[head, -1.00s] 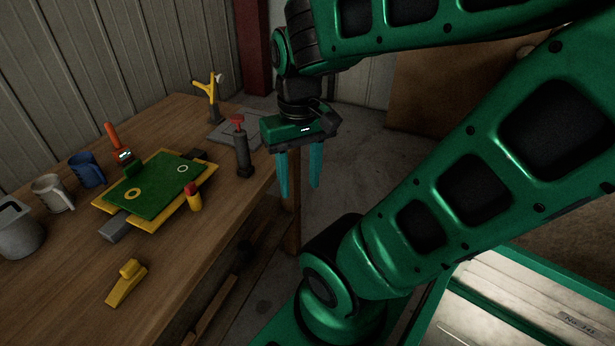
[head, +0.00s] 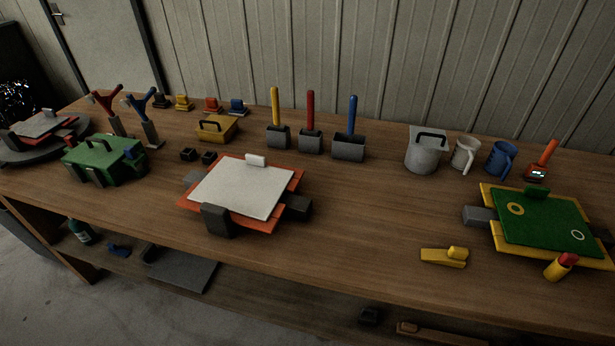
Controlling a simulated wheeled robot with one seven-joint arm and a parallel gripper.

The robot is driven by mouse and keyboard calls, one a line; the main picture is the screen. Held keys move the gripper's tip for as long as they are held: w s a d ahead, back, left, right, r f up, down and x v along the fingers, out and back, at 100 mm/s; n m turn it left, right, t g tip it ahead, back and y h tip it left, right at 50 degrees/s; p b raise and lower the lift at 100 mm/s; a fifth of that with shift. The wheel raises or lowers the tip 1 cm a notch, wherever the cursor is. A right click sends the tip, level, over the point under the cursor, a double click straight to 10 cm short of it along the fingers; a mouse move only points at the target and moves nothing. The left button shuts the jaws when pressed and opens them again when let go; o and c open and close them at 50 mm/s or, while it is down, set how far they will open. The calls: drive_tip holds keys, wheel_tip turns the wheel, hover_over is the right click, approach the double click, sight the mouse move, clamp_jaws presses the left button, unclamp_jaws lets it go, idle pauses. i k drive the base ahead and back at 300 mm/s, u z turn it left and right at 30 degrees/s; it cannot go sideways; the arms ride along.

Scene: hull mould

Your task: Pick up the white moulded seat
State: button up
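A flat white piece (head: 240,187) with a small white tab at its back edge lies on an orange-red frame (head: 262,223) in the middle of the wooden table; it is the clearest match for the white moulded seat. Dark grey blocks (head: 217,220) sit at the frame's front and sides. A smaller grey-white plate (head: 42,124) lies over red on a round dark base at the far left; I cannot tell if it is the same kind of piece. My gripper is out of view.
A green piece on a yellow frame (head: 484,197) lies at the right. Tools with yellow, red and blue handles (head: 310,115) stand behind the white piece. A green case (head: 103,160) is to its left. A yellow clamp-like piece (head: 444,256) lies front right. Bare tabletop (head: 365,215) separates the two frames.

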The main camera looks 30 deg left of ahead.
sight(250, 187)
drive_tip(key=u, duration=1.7)
